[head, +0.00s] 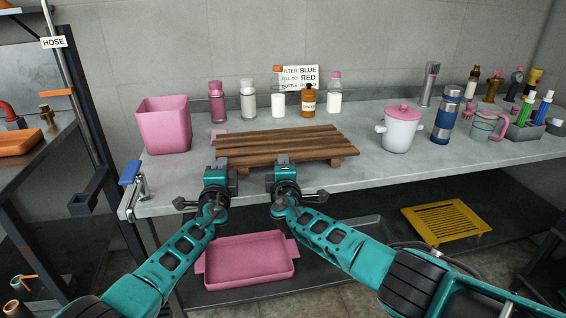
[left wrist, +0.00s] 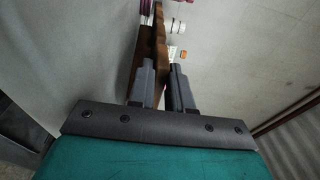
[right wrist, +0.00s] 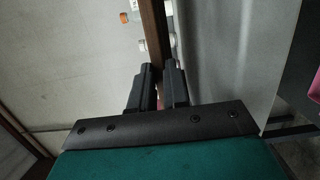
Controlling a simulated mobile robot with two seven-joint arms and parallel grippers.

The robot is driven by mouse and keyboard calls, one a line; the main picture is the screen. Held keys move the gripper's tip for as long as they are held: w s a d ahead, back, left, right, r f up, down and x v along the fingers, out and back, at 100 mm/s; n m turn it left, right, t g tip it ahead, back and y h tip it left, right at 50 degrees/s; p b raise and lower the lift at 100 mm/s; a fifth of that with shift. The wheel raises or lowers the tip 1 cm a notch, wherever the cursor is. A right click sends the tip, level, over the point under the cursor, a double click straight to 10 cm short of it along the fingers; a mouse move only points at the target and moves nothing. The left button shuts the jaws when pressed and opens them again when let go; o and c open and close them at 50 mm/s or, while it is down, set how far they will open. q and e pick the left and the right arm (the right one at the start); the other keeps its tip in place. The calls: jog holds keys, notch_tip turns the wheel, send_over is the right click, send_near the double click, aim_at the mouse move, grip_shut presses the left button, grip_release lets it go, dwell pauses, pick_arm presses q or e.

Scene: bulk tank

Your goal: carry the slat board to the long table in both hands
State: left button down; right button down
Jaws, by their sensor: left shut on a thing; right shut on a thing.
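The slat board (head: 290,144) is brown wood with dark gaps between its slats and small feet under it. It is level at the front left of the long grey table (head: 375,171), over the tabletop; I cannot tell whether its feet touch. My left gripper (head: 219,166) is shut on the board's near edge toward its left end. My right gripper (head: 283,160) is shut on the same edge near its middle. The board's edge shows between the fingers in the left wrist view (left wrist: 159,45) and the right wrist view (right wrist: 154,30).
A pink bin (head: 164,125) stands left of the board, and several bottles stand behind it, including an amber one (head: 308,101). A white pot (head: 399,130) and a blue flask (head: 447,115) stand to the right. A pink tray (head: 248,262) and a yellow rack (head: 446,221) lie below.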

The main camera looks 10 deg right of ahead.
pick_arm(q)
jog(key=c, duration=1.5)
grip_release()
jog(key=shift+a+f, duration=0.1)
jog(key=shift+f, duration=0.35)
pick_arm(e)
jog(key=c, duration=1.6)
grip_release()
jog(key=shift+f, duration=0.1)
pick_arm(q)
jog(key=shift+o, duration=0.7)
jog(key=shift+r, duration=0.1)
pick_arm(e)
jog(key=shift+o, duration=0.9)
pick_arm(q)
jog(key=o, duration=0.3)
pick_arm(e)
jog(key=o, duration=0.3)
pick_arm(q)
jog(key=shift+s, duration=0.1)
